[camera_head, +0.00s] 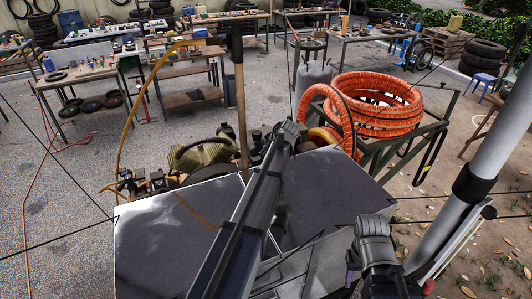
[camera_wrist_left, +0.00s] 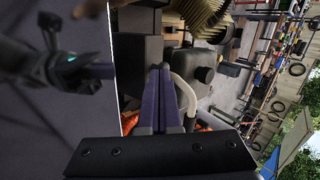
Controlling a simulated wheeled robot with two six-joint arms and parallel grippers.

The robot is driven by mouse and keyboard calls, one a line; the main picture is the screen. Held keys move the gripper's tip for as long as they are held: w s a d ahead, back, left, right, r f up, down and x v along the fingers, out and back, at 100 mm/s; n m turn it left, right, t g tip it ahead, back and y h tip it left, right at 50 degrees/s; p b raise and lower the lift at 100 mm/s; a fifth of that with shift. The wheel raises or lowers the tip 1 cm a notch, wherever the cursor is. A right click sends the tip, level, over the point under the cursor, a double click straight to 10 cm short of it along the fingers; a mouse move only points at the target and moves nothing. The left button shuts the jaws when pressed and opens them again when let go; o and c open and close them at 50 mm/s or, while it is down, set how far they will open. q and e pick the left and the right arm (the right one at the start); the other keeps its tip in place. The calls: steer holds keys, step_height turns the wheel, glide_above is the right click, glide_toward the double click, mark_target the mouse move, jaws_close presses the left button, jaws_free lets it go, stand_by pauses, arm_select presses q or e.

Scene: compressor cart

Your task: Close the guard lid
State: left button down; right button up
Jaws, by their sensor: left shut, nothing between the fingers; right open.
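Large flat grey panels (camera_head: 165,240) with pale edges lie in front of the compressor (camera_head: 200,155). I take them for the guard lid, but its hinge and exact angle are unclear. In the left wrist view, a grey panel (camera_wrist_left: 60,130) with a white edge fills the left side. My left arm reaches across the panels in the head view. My left gripper (camera_wrist_left: 160,70) is shut and empty, its fingers directed at dark compressor parts beside the panel edge; contact is unclear. My right gripper (camera_wrist_left: 95,72) is open over the panel, its fingers only partly visible.
A coiled orange hose (camera_head: 375,103) rests on a green cart frame (camera_head: 430,130) at right. A wooden handle (camera_head: 240,100) stands upright behind the panels. Brass finned parts (camera_wrist_left: 200,18) are close to my left fingers. Workbenches stand at the back; open paving lies at left.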

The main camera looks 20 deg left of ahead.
arm_select(q)
steer(key=shift+w+a, duration=0.1)
steer(key=shift+w+a+r, duration=0.1)
steer(key=shift+w+a, duration=0.55)
steer(key=w+a+f+b, duration=0.1)
steer(key=w+a+f, duration=0.1)
steer(key=a, duration=0.1)
steer(key=w+a+f+g+h+b, duration=0.1)
steer(key=w+a+f, duration=0.1)
steer(key=w+a, duration=0.1)
steer(key=w+a+f+h+b, duration=0.1)
steer(key=w+a+f+b, duration=0.1)
steer(key=w+a+f, duration=0.1)
steer(key=shift+w+a+f+g, duration=0.1)
steer(key=shift+a+g, duration=0.1)
steer(key=shift+g, duration=0.2)
